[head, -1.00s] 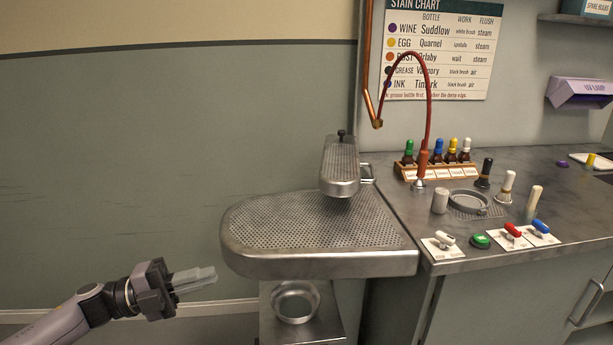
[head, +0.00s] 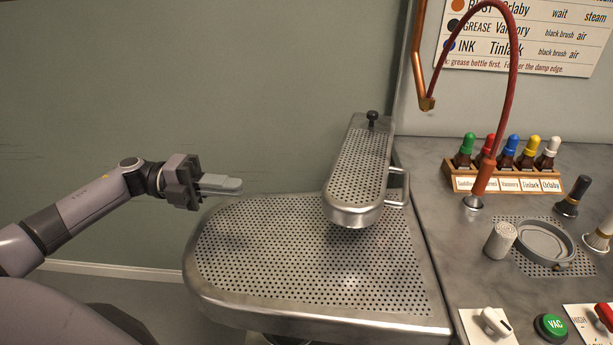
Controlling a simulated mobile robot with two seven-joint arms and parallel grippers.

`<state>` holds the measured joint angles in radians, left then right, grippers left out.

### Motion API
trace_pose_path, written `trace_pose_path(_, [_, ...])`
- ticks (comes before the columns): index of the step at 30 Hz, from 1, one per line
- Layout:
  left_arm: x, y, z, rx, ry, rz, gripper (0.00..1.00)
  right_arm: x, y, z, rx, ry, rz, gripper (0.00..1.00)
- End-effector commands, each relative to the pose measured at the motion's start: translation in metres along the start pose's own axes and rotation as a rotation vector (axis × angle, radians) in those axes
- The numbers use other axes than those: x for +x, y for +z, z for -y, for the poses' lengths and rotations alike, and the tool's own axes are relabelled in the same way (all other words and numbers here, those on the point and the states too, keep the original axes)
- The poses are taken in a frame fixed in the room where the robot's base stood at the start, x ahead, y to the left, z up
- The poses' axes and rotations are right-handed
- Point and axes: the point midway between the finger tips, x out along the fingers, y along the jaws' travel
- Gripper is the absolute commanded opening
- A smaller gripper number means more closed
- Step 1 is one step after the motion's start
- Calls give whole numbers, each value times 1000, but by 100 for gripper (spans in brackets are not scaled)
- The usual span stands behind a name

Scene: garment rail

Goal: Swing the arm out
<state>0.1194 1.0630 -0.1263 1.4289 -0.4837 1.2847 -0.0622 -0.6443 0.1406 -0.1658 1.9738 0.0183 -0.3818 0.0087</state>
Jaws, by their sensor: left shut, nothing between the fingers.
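The swing arm (head: 356,179) is a narrow perforated metal board with a rounded front end. It sits above the wide perforated board (head: 300,250), near its right side, and points toward me. A black knob (head: 372,116) stands at its back end, and a bar handle (head: 400,186) is on its right side. My left gripper (head: 238,185) is shut and empty, left of the swing arm and near the wide board's back left edge, apart from the swing arm. My right gripper is not in view.
The metal counter (head: 440,230) on the right carries a bottle rack (head: 505,183), a red hose (head: 516,60) with its nozzle, a round dish (head: 545,241), a white switch (head: 495,322) and a green VAC button (head: 551,326).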

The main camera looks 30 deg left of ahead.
Motion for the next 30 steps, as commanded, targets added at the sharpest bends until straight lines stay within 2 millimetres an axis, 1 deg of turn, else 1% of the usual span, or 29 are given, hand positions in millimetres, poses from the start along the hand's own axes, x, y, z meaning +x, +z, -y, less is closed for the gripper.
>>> trace_pose_path(5, [17,0,2,0,-2,-3,0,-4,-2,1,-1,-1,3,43])
trace_pose_path(8, [36,-1,3,2,-4,-5,0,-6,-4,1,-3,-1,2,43])
trace_pose_path(12, [67,-1,4,1,-6,-5,0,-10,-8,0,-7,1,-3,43])
trace_pose_path(15, [89,0,3,1,-5,-3,0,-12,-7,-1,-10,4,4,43])
trace_pose_path(18, [108,0,4,0,-4,-3,0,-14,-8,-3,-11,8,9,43])
trace_pose_path(21, [122,0,3,1,-3,-2,0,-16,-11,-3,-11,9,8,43])
trace_pose_path(25, [134,0,2,1,-1,-1,0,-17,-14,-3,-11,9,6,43])
trace_pose_path(30, [140,0,0,0,-1,0,0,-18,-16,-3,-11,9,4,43])
